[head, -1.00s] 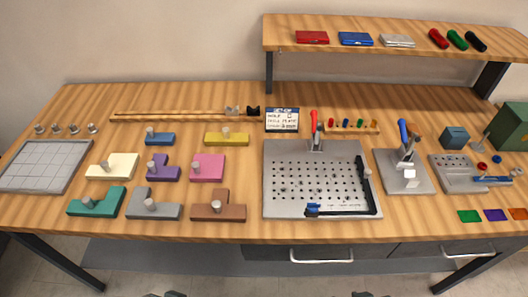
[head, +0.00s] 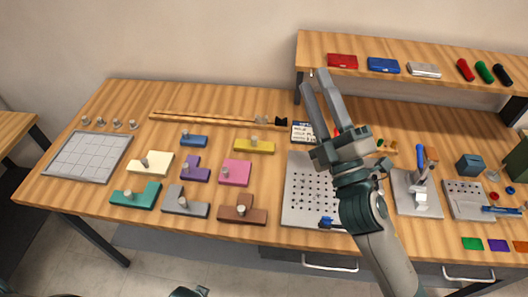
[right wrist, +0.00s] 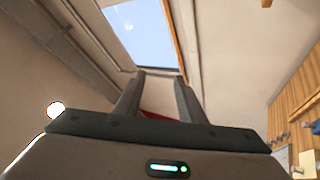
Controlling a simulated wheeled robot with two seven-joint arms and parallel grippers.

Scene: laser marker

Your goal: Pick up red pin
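The small wooden pin rack (head: 393,152) stands at the back of the table, mostly hidden behind my right gripper. My right gripper (head: 317,76) is raised above the table, fingers pointing up and away, apart and empty. In the right wrist view the fingers (right wrist: 158,78) are also apart, with a blurred red patch behind them that I cannot identify. A dark part of my left arm shows at the bottom edge of the head view; its fingers cannot be made out.
A perforated plate (head: 300,190) lies partly behind my right arm. A raised shelf (head: 440,83) with red, blue and silver boxes and coloured cylinders is at the back right. A clamp fixture (head: 405,200) stands right of my arm. Coloured blocks fill the table's left-middle.

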